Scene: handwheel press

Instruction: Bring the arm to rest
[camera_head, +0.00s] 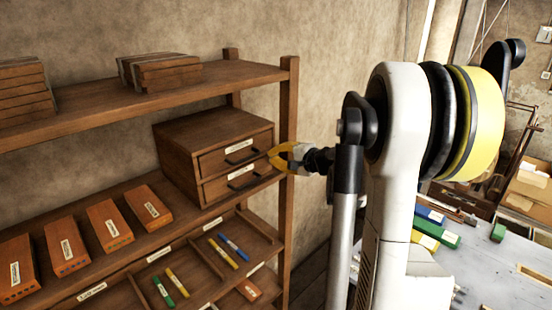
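My gripper (272,157), with yellow fingers, is at mid-height in front of the shelf's right post. It points left toward the front of a small wooden cabinet with two drawers (225,155). I cannot tell whether the fingertips touch the cabinet, or whether they are open or shut. Nothing is seen held in them. My arm, with a white link and a yellow and black joint, fills the right of the view and hides part of the room behind it.
A wooden shelf unit (289,110) stands along the left wall. It holds stacked boards (160,72), several labelled wooden blocks (110,224), and markers (222,252) in a divided tray. A grey table (490,272) with coloured boxes (432,229) is at the right.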

